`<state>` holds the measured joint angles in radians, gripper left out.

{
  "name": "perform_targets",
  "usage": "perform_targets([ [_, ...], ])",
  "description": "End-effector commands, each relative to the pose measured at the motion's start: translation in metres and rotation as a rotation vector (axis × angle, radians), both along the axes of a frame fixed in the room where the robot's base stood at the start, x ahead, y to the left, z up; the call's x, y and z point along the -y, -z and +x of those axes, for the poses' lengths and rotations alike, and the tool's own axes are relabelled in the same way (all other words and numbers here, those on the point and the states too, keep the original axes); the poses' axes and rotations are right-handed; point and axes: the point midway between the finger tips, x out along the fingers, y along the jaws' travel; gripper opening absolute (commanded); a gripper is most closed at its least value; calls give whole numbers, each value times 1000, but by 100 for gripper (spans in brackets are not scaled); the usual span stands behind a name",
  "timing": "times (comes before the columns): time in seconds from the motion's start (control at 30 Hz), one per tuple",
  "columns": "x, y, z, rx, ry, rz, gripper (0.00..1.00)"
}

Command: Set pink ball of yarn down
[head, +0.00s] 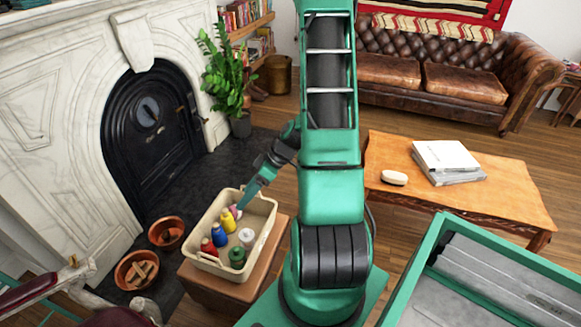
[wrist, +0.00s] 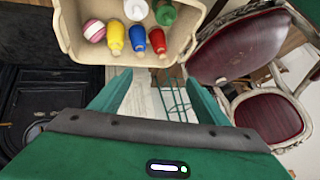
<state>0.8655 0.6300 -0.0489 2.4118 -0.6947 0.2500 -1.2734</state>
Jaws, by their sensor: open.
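The pink ball of yarn (wrist: 94,31), with a pale band, lies inside a cream basket (wrist: 66,40) at its corner in the wrist view, beside a yellow bottle. In the head view the basket (head: 270,215) stands on a small wooden table, and the ball is a small pink patch (head: 234,208), partly hidden by my gripper. My gripper (head: 241,206) is over the far part of the basket. In the wrist view its two fingers (wrist: 160,84) are spread, with nothing held between them. The ball is apart from the fingers there.
Several bottles share the basket: yellow (head: 228,221), blue (head: 219,235), red (head: 208,247), green (head: 237,257) and white (head: 246,237). Two copper bowls (head: 136,270) sit on the hearth at left. A coffee table (head: 400,165) stands at right. A red chair (wrist: 270,117) shows in the wrist view.

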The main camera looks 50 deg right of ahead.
Motion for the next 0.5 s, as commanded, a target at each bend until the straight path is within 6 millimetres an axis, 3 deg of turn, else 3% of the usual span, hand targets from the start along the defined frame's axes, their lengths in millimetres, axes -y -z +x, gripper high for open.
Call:
perform_targets([
  [0.27,-3,-60,-34,-245,79,-127,69],
  [0.5,-4,-115,-70,-408,248,-236,69],
])
